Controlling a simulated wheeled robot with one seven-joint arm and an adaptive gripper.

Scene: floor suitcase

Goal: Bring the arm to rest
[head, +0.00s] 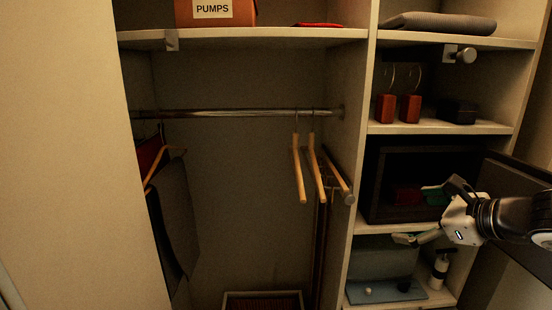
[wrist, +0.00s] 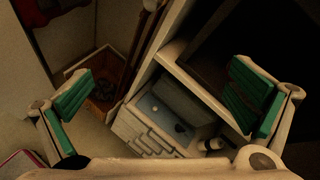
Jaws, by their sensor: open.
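My gripper (head: 423,213) is at the right of the head view, in front of the shelf unit beside the dark safe-like box (head: 385,165). My arm reaches in from the right edge. In the wrist view my gripper (wrist: 160,105) is open, its green-padded fingers wide apart with nothing between them. Past the fingers the wrist view shows the lower shelf and the wardrobe floor.
Wooden hangers (head: 318,172) hang from a rail (head: 235,113) left of my gripper. Below it, a white pump bottle (head: 439,271) stands by a blue tray (head: 385,292). A basket (wrist: 103,95) sits on the wardrobe floor. Red blocks (head: 397,108) stand on a higher shelf.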

